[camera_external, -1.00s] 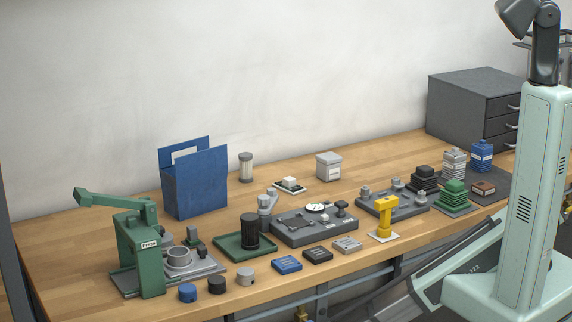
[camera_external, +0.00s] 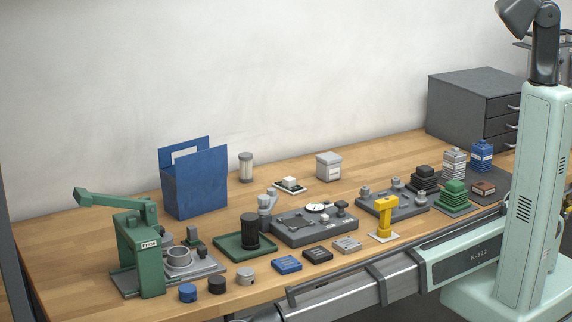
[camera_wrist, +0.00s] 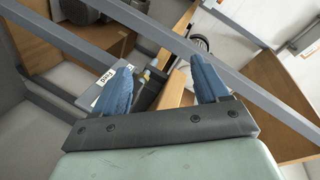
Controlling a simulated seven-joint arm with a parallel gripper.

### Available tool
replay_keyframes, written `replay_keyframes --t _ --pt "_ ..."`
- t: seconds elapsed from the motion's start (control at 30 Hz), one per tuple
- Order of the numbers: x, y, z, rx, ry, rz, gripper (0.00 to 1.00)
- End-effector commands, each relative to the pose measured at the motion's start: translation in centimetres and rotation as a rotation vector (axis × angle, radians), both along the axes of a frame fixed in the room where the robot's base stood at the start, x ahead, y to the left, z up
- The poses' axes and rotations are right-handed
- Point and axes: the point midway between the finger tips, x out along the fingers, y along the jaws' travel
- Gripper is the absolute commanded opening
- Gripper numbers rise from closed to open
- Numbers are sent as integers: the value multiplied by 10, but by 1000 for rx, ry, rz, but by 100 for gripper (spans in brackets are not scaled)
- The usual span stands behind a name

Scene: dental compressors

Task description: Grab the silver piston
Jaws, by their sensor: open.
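The silver piston (camera_external: 246,276) is a short light-grey cylinder standing on the wooden bench near its front edge. It is at the right end of a row with a black piston (camera_external: 217,285) and a blue piston (camera_external: 188,293). In the wrist view my gripper (camera_wrist: 162,62) is open, with two blue fingers apart and nothing between them. The silver piston cannot be made out in that view. In the external view my arm lies along the bench's front edge; my gripper is not clearly seen there.
A green press (camera_external: 141,255) stands left of the pistons. A green tray (camera_external: 226,252) with a dark ribbed cylinder (camera_external: 250,231) is behind them. Blue (camera_external: 287,264), black (camera_external: 318,254) and grey (camera_external: 346,245) flat blocks lie to the right. The wrist view shows grey frame bars (camera_wrist: 250,95).

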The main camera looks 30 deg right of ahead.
Motion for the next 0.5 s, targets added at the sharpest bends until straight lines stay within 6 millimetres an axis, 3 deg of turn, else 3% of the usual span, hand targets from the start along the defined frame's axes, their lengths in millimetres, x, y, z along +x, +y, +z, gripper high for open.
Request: replay_keyframes --t 0.03,0.1,0.27,0.37,0.5 --pt "-16 10 22 1 5 39 74" --pt "-35 18 47 -8 6 95 74" --pt "-65 24 100 -64 -46 244 74" --pt "-64 14 124 -143 -141 350 74" --pt "-37 -17 138 -303 -304 484 74"
